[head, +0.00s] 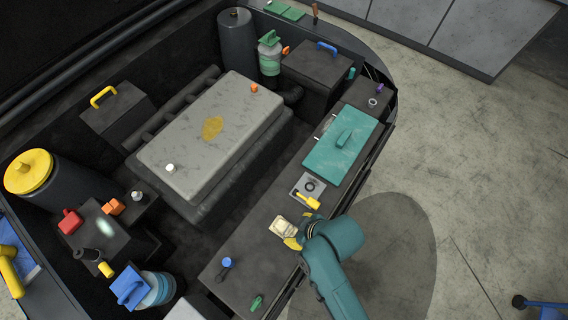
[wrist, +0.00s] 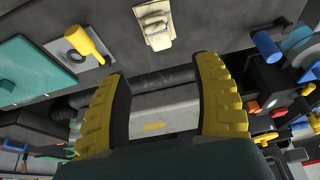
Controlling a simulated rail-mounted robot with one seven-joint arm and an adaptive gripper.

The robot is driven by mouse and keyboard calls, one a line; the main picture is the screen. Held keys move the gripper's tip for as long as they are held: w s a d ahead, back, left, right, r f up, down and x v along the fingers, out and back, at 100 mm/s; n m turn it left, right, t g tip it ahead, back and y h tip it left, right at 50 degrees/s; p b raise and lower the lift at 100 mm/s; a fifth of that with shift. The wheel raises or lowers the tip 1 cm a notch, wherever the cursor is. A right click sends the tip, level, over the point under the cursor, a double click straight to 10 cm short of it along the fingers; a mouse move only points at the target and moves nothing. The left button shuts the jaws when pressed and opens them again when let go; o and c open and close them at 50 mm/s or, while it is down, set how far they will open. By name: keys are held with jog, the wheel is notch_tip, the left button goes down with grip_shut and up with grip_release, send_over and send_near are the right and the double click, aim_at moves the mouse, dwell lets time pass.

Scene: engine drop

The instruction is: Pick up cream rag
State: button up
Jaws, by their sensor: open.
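The cream rag (head: 283,227) lies as a small pale folded piece on the dark front ledge of the engine bay. In the wrist view the cream rag (wrist: 154,24) is at the top centre, beyond my fingertips and apart from them. My gripper (wrist: 165,85) has its two yellow ribbed fingers spread wide with nothing between them. In the head view my gripper (head: 296,240) is just right of the rag, partly hidden by my teal wrist; whether it touches the rag there is unclear.
A yellow-handled tool on a grey plate (head: 307,190) lies close to the rag. A teal panel (head: 340,140) is farther along the ledge. A blue-topped bolt (head: 226,263) and green clip (head: 256,303) are nearer the front. The big grey engine cover (head: 215,130) fills the middle.

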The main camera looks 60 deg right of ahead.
jog(key=b, duration=0.1)
send_near(284, 226)
jog(key=x, duration=0.5)
jog(key=shift+a, duration=0.15)
jog(key=b+x, duration=0.1)
jog(key=x, duration=0.4)
jog(key=shift+w+f+b, duration=0.1)
jog(key=shift+f+b, duration=0.05)
jog(key=shift+b, duration=0.15)
grip_shut()
